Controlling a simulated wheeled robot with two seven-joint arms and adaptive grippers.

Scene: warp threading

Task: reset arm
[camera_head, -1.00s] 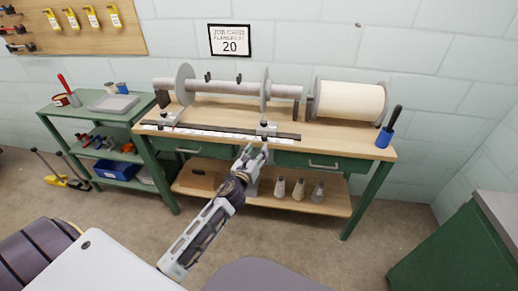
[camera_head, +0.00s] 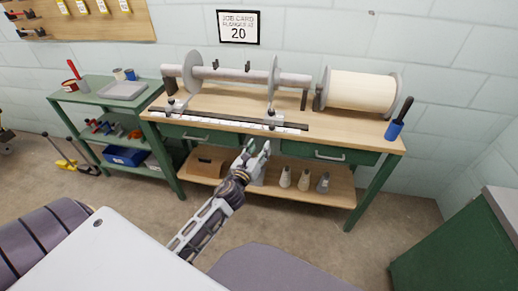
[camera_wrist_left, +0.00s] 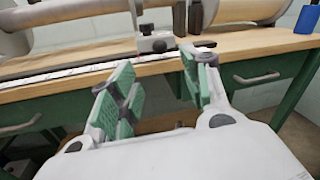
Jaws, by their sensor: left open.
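My left gripper (camera_head: 257,150) is in front of the workbench, near the gap between its two green drawers. In the left wrist view its green-padded fingers (camera_wrist_left: 160,88) are apart with nothing between them. The bench (camera_head: 340,135) carries a grey shaft (camera_head: 240,74) with two flanges and a clamp (camera_head: 272,118) at the front edge. The clamp also shows in the left wrist view (camera_wrist_left: 155,43), beyond the fingertips. A ruler strip (camera_head: 220,121) runs along the front edge. My right gripper is not seen.
A cream-wound spool (camera_head: 360,91) and a blue holder with a black handle (camera_head: 393,130) stand at the bench's right. Several cones (camera_head: 304,180) sit on the lower shelf. A green cart (camera_head: 88,97) stands left, a green cabinet (camera_head: 450,250) right. The floor between is open.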

